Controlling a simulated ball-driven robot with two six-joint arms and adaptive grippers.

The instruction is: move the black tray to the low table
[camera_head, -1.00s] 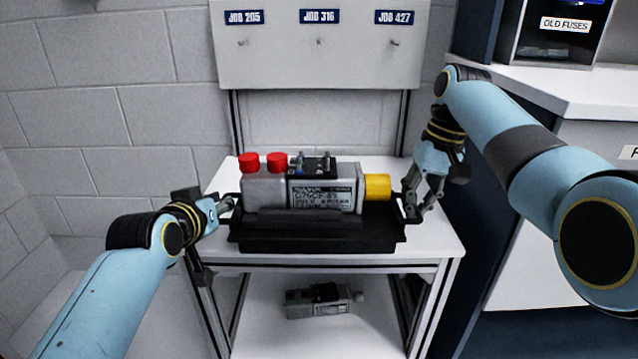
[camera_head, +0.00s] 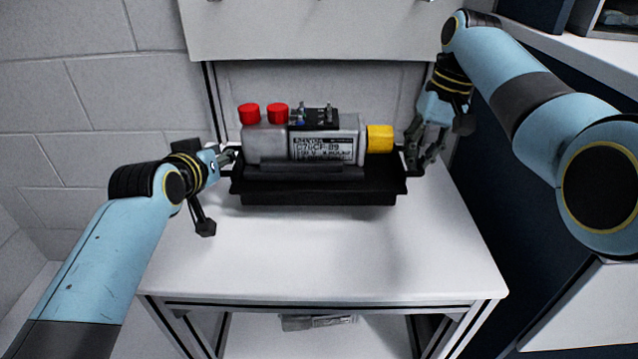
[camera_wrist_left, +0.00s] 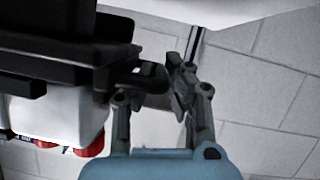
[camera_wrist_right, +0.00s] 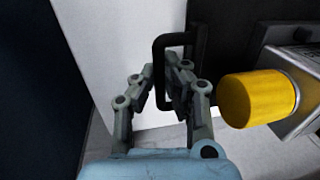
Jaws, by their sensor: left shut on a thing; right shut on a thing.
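The black tray (camera_head: 320,192) is in the middle of the head view, level, above the white table top. It carries a grey servo unit (camera_head: 270,145) with two red caps and a yellow end cap (camera_head: 380,139). My left gripper (camera_head: 229,157) is shut on the tray's left handle, which shows between the fingers in the left wrist view (camera_wrist_left: 148,78). My right gripper (camera_head: 416,158) is shut on the right handle, seen in the right wrist view (camera_wrist_right: 160,75). I cannot identify which surface is the low table.
The white table (camera_head: 330,265) has a bare front part below the tray. Another grey unit (camera_head: 315,322) lies on its lower shelf. A white panel (camera_head: 310,30) stands behind. A dark cabinet with a white counter (camera_head: 600,75) is at the right, and a block wall (camera_head: 70,110) at the left.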

